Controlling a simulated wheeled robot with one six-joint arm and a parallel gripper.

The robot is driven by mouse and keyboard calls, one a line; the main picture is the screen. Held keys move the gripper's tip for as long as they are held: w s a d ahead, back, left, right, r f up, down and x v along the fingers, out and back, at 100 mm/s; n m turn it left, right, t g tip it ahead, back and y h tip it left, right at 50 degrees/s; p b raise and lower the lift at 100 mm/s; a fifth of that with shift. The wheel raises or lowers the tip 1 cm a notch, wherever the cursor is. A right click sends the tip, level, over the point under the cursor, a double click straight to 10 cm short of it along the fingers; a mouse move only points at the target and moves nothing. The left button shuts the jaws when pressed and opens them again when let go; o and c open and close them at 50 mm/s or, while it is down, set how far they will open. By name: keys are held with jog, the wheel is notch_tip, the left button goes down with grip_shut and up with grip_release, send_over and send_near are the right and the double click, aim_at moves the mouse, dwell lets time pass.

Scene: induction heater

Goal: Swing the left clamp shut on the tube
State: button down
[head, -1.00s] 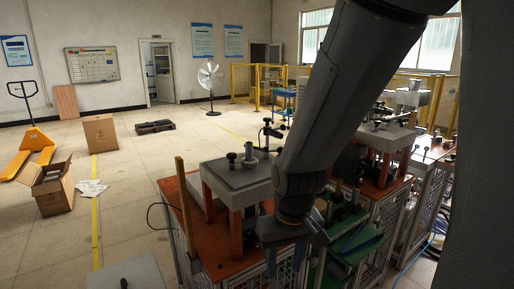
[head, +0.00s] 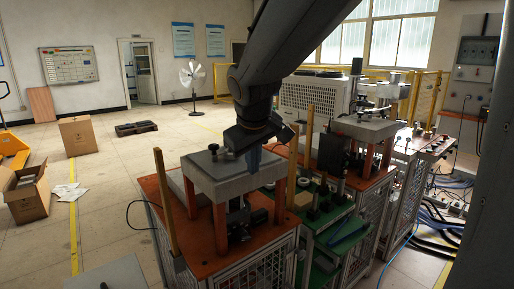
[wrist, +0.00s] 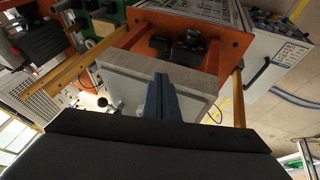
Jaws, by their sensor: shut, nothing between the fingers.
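A black knob of what looks like the left clamp (head: 213,149) stands on the grey block (head: 208,181) of the nearest orange station. It is small, and I cannot tell how the clamp's arm is set. The tube is not visible now; my arm and gripper cover the right part of the block top. My gripper (head: 254,159) is at the block's right side, to the right of the knob and apart from it. Its blue fingers (wrist: 161,97) are together and empty in the wrist view, in front of the grey block (wrist: 130,80).
The orange table (head: 262,238) carries the block on orange legs, with dark fixtures beneath. A wooden post (head: 164,200) stands at its left and another (head: 308,135) behind right. A green bench (head: 325,235) with small parts adjoins on the right.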

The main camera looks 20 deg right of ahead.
jog(key=w+r+t, duration=0.1)
jog(key=w+r, duration=0.1)
jog(key=r, duration=0.2)
jog(key=w+r+n+t+h+b, duration=0.1)
jog(key=w+r, duration=0.1)
jog(key=r, duration=0.2)
jog(key=shift+w+d+r, duration=0.25)
jog(key=shift+d+r, duration=0.15)
jog(key=shift+f, duration=0.1)
jog(key=p+x, duration=0.1)
jog(key=x, duration=0.8)
jog(key=shift+f, duration=0.1)
jog(key=shift+w+d+p, duration=0.45)
jog(key=shift+d+p, duration=0.1)
jog(key=shift+d, duration=0.05)
jog(key=shift+w+d+p, duration=0.4)
jog(key=shift+d+p, duration=0.15)
jog(key=shift+d, duration=0.1)
jog(key=shift+w+d+p, duration=0.3)
jog(key=shift+w+d, duration=0.1)
jog(key=shift+d, duration=0.15)
